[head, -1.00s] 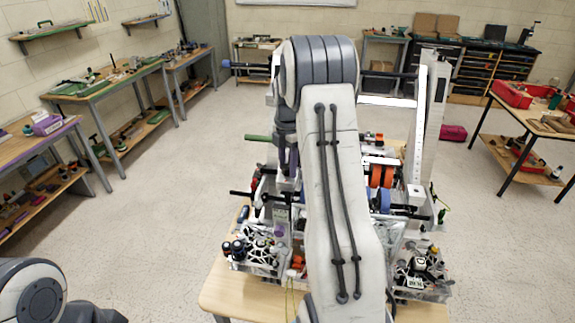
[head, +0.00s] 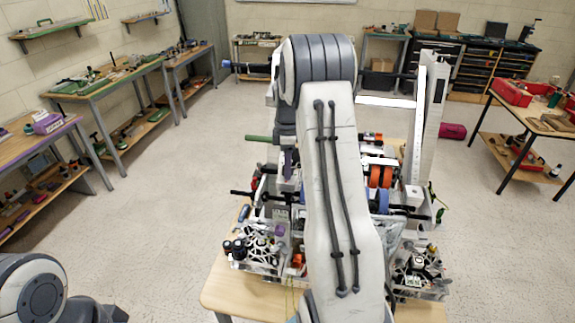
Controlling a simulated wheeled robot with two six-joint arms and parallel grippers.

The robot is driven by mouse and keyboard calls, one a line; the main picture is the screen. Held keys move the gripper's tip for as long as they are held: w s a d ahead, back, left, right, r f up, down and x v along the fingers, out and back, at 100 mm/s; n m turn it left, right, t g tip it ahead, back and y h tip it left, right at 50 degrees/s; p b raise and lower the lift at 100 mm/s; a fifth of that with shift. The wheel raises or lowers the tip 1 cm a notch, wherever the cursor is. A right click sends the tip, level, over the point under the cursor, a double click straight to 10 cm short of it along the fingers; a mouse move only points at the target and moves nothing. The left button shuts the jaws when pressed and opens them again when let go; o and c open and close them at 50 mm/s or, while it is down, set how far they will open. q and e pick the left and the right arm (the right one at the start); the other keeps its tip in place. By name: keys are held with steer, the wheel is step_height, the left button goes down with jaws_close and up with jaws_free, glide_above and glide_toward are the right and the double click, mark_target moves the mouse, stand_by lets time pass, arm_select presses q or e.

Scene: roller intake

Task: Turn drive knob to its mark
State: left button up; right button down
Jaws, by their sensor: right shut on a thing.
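The roller intake (head: 437,120) stands on a light wooden table in the middle of the head view, with white uprights, black cross shafts, and orange and blue wheels. My right arm rises across it and hides its centre. The forearm drops behind the elbow to my right gripper (head: 286,168), a dark shape at the left part of the intake. It is shut on what I take to be the drive knob. The fingertips, the knob and its mark are too hidden or small to make out. My left gripper is out of view.
A green bar (head: 259,138) and black shafts stick out to the left of the intake.

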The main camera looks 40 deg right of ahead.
steer(key=shift+m, duration=0.3)
steer(key=m, duration=0.3)
steer(key=shift+m+p, duration=0.3)
steer(key=shift+m, duration=0.9)
steer(key=shift+m+p, duration=0.35)
steer(key=shift+m, duration=0.85)
